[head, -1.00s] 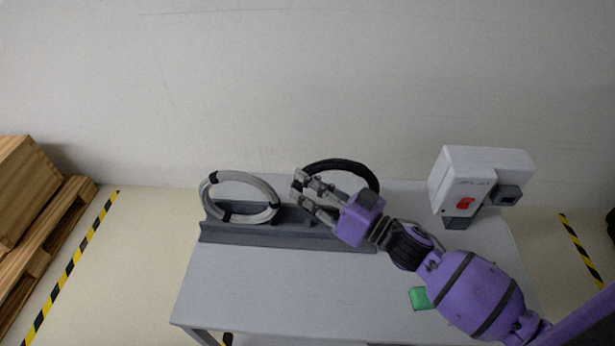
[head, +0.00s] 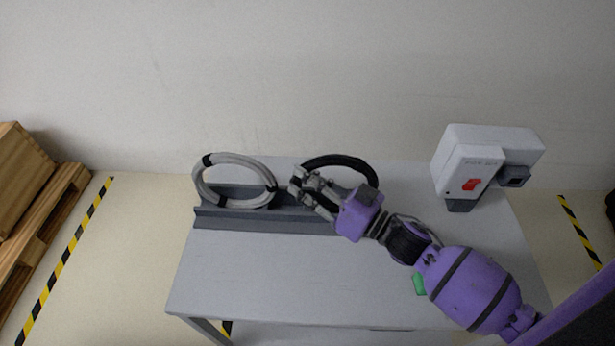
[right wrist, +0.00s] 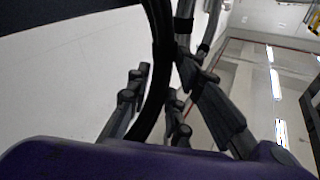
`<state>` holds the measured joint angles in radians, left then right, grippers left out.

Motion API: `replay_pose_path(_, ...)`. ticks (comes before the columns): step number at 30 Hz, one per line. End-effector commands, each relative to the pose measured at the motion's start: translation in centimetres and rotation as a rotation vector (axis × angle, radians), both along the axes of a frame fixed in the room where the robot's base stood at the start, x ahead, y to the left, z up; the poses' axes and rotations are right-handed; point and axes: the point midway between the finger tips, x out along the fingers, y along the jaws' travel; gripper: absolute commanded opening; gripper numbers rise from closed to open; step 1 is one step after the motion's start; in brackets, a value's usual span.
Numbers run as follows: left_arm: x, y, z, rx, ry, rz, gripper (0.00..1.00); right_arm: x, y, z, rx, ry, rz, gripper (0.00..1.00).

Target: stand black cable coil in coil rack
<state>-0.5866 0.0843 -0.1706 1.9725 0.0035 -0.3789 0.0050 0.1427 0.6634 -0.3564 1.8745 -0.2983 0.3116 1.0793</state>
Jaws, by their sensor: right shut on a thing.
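The black cable coil (head: 345,160) stands roughly upright over the right part of the coil rack (head: 270,222), a grey channel on the table. My right gripper (head: 304,186) is shut on the left side of this coil. In the right wrist view the black coil (right wrist: 158,60) runs between the fingers (right wrist: 155,98). The coil's lower part is hidden behind my gripper and arm, so I cannot tell whether it touches the rack. My left gripper is not in view.
A grey cable coil (head: 230,159) with black ties stands in the rack's left part, close to my right fingertips. A white device (head: 465,168) with a red switch stands at the table's right. A green object (head: 419,284) is partly behind my arm. The table's (head: 260,280) front left is clear.

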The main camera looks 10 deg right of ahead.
Motion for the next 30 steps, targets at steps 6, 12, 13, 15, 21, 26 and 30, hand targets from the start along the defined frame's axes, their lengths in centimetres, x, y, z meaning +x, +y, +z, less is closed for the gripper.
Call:
replay_pose_path(6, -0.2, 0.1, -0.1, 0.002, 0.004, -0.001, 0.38, 0.0, 0.0, 0.2, 0.001, -0.004, 0.001, 0.21)
replay_pose_path(12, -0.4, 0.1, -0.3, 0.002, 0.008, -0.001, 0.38, 0.0, 0.0, 0.1, 0.001, -0.002, 0.0, 0.42)
replay_pose_path(13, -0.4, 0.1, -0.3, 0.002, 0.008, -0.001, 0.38, 0.0, 0.0, 0.1, 0.001, -0.002, 0.0, 0.42)
replay_pose_path(15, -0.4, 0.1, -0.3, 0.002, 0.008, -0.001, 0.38, 0.0, 0.0, 0.1, 0.0, -0.002, 0.001, 0.42)
replay_pose_path(21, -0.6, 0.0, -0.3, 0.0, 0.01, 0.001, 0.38, -0.2, -0.2, -0.1, 0.0, 0.002, -0.001, 0.42)
replay_pose_path(26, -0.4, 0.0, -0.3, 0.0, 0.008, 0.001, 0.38, -1.6, -1.5, -0.4, -0.003, 0.003, -0.001, 0.42)
replay_pose_path(30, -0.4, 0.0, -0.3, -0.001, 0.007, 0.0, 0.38, -3.8, -3.5, -0.8, -0.003, 0.005, -0.002, 0.42)
